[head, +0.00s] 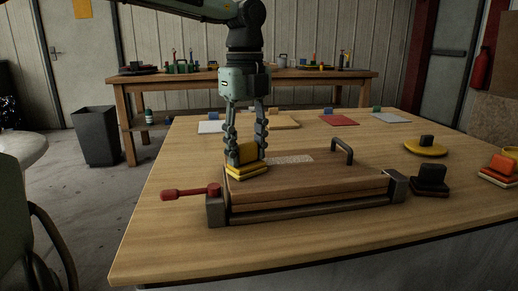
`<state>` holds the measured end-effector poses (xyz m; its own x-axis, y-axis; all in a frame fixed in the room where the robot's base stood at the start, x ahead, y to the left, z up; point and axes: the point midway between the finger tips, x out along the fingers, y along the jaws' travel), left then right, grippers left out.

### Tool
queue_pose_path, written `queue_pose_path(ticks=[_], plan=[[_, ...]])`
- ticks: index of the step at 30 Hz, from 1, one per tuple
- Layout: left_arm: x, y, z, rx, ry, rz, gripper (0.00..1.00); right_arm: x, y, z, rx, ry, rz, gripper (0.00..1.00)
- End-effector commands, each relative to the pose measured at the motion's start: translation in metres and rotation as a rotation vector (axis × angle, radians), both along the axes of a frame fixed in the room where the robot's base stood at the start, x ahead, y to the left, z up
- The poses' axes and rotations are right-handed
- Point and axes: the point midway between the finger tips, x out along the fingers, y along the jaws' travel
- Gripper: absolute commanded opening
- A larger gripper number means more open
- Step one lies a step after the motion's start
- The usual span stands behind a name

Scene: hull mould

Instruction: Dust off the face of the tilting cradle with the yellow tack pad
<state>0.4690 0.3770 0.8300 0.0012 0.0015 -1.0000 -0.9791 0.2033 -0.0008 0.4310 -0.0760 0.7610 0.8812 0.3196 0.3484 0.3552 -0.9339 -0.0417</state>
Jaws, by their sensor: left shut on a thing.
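The tilting cradle (308,184) lies on the wooden table, a wooden board between grey end blocks. It has a red handle (185,193) at the left and a dark grip bar on its far right edge. A pale speckled patch (290,159) shows on its face. My left gripper (246,157) points down, shut on the yellow tack pad (246,171). The pad is at the left end of the cradle's face and looks to be on it, though exact contact is hard to tell. My right gripper is not in view.
Right of the cradle stand a black block (430,181), a round yellow pad (426,148) and an orange pad (502,167). Coloured sheets, one red (339,120), lie along the table's far side. The near table (400,235) is clear.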

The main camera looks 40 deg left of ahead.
Motion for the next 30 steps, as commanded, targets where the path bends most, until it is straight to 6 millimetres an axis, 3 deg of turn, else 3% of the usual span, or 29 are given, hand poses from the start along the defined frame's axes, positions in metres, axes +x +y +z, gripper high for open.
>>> queue_pose_path(ticks=[7,19,30], plan=[[-0.005,0.007,0.0,0.0,0.003,0.002,0.19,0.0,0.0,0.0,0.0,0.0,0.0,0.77],[0.018,0.034,0.0,-0.001,0.001,0.002,0.19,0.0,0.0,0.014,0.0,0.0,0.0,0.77],[0.027,0.03,0.0,0.001,0.002,0.0,0.19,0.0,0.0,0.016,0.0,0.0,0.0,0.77]])
